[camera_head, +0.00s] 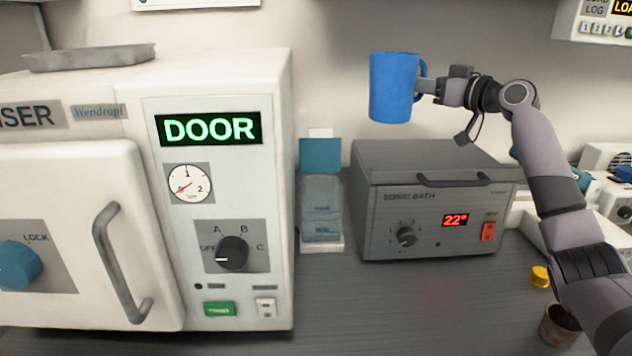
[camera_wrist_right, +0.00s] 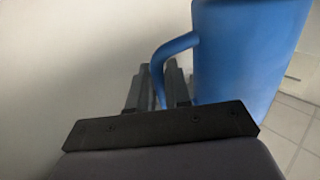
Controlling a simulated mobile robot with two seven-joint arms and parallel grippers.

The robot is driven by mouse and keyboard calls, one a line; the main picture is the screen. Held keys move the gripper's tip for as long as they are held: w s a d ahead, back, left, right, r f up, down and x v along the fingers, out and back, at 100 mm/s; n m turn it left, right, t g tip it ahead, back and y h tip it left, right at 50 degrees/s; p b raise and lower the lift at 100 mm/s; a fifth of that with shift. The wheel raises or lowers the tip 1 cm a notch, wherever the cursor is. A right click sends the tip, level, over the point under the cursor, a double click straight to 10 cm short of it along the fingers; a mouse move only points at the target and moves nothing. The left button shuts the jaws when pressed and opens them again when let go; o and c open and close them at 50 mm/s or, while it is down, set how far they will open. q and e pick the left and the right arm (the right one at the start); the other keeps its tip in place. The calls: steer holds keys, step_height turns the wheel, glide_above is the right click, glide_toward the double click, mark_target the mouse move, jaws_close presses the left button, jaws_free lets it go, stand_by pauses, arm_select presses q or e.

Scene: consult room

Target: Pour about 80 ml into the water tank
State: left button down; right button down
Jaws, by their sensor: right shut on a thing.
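A blue mug (camera_head: 391,88) is held upright in the air, above and left of the sonic bath. My right gripper (camera_head: 429,87) is shut on the mug's handle, on the mug's right side. In the right wrist view the mug (camera_wrist_right: 245,60) is at the right, with its handle between the fingers (camera_wrist_right: 160,88). The mug's contents are hidden. A clear, bluish container (camera_head: 321,207), likely the water tank, stands low between the steriliser and the sonic bath, below and left of the mug. A teal panel (camera_head: 320,156) stands upright behind it. My left gripper is not in view.
The white steriliser (camera_head: 270,90) fills the left, with a metal tray (camera_head: 90,55) on top. The grey sonic bath (camera_head: 435,205) reads 22°. A yellow cap (camera_head: 540,276) and a brown cup (camera_head: 559,326) are at the right. The front middle counter (camera_head: 400,310) is clear.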

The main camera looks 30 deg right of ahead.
mark_target(399, 71)
steer(key=shift+s+r, duration=0.1)
steer(key=shift+r, duration=0.05)
steer(key=shift+a+n, duration=0.15)
steer(key=shift+n, duration=0.15)
steer(key=shift+a+f+n+b, duration=0.3)
steer(key=shift+f+n+b, duration=0.1)
steer(key=shift+n, duration=0.2)
steer(key=shift+a+f+n+g, duration=0.15)
steer(key=shift+a+n+g, duration=0.15)
steer(key=shift+a+n, duration=0.45)
steer(key=shift+a+r+n, duration=0.1)
steer(key=shift+r+n, duration=0.15)
steer(key=shift+n, duration=0.2)
steer(key=shift+a+r+n+h+p, duration=0.15)
steer(key=shift+a+r+n+p, duration=0.1)
steer(key=shift+r+p, duration=0.25)
steer(key=shift+a+r+n+h+p, duration=0.15)
steer(key=shift+a+r+n+p, duration=0.15)
steer(key=shift+r, duration=0.25)
steer(key=shift+a+n+g, duration=0.3)
steer(key=shift+a+n, duration=0.25)
steer(key=shift+a, duration=0.15)
steer(key=shift+a+r+n+h, duration=0.3)
steer(key=shift+a+r+n, duration=0.2)
steer(key=shift+a+n, duration=0.35)
steer(key=shift+a+r+n+p, duration=0.1)
steer(key=shift+a+n+p, duration=0.1)
steer(key=shift+n+p, duration=0.2)
